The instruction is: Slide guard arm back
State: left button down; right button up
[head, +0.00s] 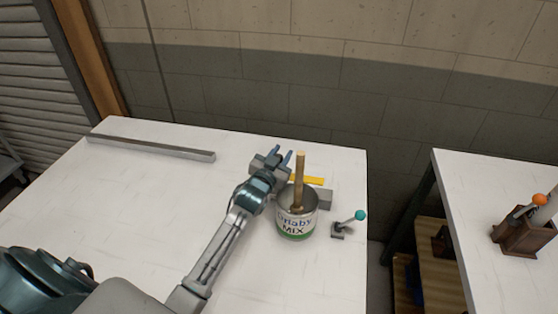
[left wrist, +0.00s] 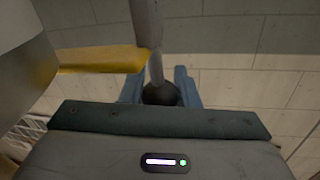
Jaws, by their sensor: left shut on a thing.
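The yellow guard arm (head: 308,181) shows behind the mix can, beside a grey block (head: 323,198). In the left wrist view the yellow bar (left wrist: 100,62) comes in from the left, next to a grey rod (left wrist: 148,25). The rod ends at a dark round knob (left wrist: 160,94) between my blue fingers. My left gripper (head: 282,157) is at the back of the white table, left of the guard arm. It is shut on the dark knob (left wrist: 160,94). The knob is hidden in the head view. My right gripper is not in view.
A can labelled MIX (head: 296,225) with a wooden stick (head: 299,178) stands in front of the guard arm. A small teal-knobbed lever (head: 360,215) is to its right. A long grey bar (head: 150,148) lies back left. The table's left and middle are clear.

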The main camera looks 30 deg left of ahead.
pick_arm(q)
jog(key=shift+w+a, duration=0.2)
jog(key=shift+w, duration=0.55)
jog(key=c, duration=1.1)
grip_release()
jog(key=s+b, duration=0.3)
jog(key=s, duration=0.7)
jog(key=shift+s+d, duration=0.3)
jog(key=shift+s, duration=0.1)
